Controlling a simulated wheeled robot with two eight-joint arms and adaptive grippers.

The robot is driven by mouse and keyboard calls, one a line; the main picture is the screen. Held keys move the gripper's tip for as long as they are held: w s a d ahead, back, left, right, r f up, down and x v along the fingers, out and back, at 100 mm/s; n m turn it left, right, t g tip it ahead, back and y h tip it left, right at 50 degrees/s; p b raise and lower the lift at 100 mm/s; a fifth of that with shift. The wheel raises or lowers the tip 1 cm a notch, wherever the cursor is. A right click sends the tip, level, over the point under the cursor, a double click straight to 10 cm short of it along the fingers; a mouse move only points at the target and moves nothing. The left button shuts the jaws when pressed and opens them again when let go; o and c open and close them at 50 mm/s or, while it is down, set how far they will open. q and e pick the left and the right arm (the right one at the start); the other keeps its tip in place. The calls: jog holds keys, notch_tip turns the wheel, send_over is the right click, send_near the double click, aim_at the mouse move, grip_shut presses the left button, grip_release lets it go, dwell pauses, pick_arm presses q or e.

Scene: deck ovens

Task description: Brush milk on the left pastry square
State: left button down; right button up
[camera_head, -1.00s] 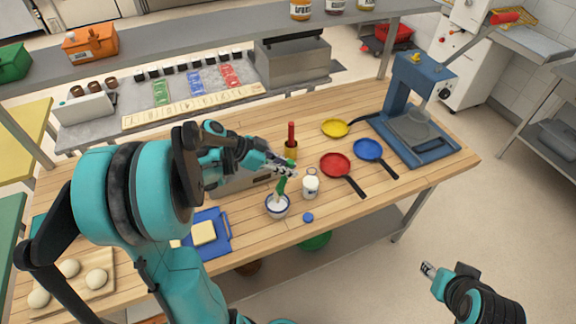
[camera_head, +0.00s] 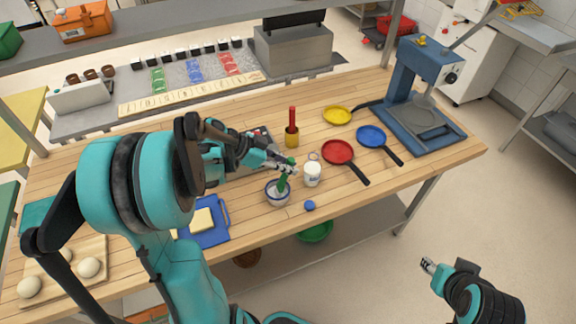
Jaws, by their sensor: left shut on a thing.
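My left gripper (camera_head: 285,166) is shut on a green-handled brush (camera_head: 284,180). The brush is upright, with its lower end inside a small white bowl with a blue rim (camera_head: 278,196); the bristles are hidden in the bowl. A pale yellow pastry square (camera_head: 202,220) lies on a blue board (camera_head: 222,232) left of the bowl. My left arm covers the left part of that board, so any pastry further left is mostly hidden. My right gripper (camera_head: 428,265) is off the table's front edge at the lower right, empty and small; its fingers look close together.
A white jar (camera_head: 313,175) stands right of the bowl, with a blue lid (camera_head: 309,206) in front. Red (camera_head: 338,152), blue (camera_head: 371,136) and yellow (camera_head: 337,115) pans and a blue press (camera_head: 418,100) are further right. A wooden board (camera_head: 62,285) with dough balls lies at left.

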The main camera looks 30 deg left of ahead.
pick_arm(q)
jog(key=shift+r+p, duration=3.2)
jog(key=shift+r, duration=0.9)
jog(key=shift+r, duration=0.1)
notch_tip(320, 180, up, 4)
jog(key=p, duration=0.3)
jog(key=shift+f, duration=0.2)
